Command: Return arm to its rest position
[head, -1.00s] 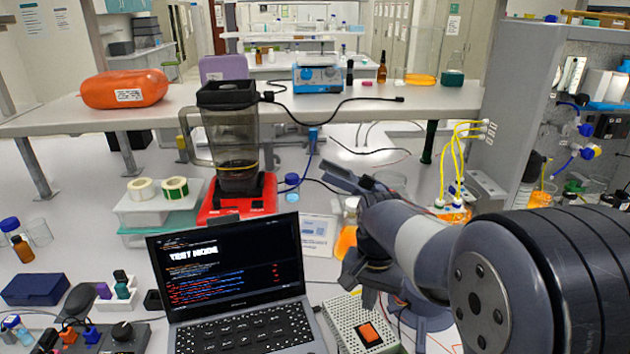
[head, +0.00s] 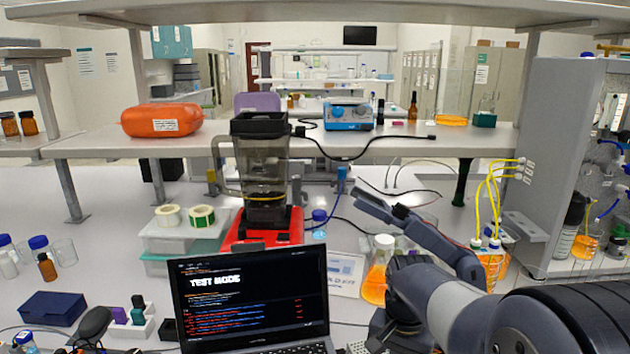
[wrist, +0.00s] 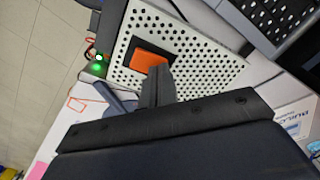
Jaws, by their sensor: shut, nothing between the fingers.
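My gripper (wrist: 157,86) shows in the wrist view with its two dark fingers together and nothing between them. They point at a pale perforated box with an orange switch (wrist: 151,59). The fingertips overlap the box near the switch in this view; I cannot tell the gap. In the head view my grey arm (head: 455,305) reaches in from the lower right, bent over the bench right of the laptop (head: 250,295). The gripper's fingertips cannot be made out clearly there.
An orange-filled flask (head: 378,272) stands close behind my arm. A beaker with yellow tubes (head: 492,262) stands to its right, near a grey upright panel (head: 562,160). A blender on a red base (head: 262,228) stands behind the laptop. A raised shelf (head: 210,140) crosses behind.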

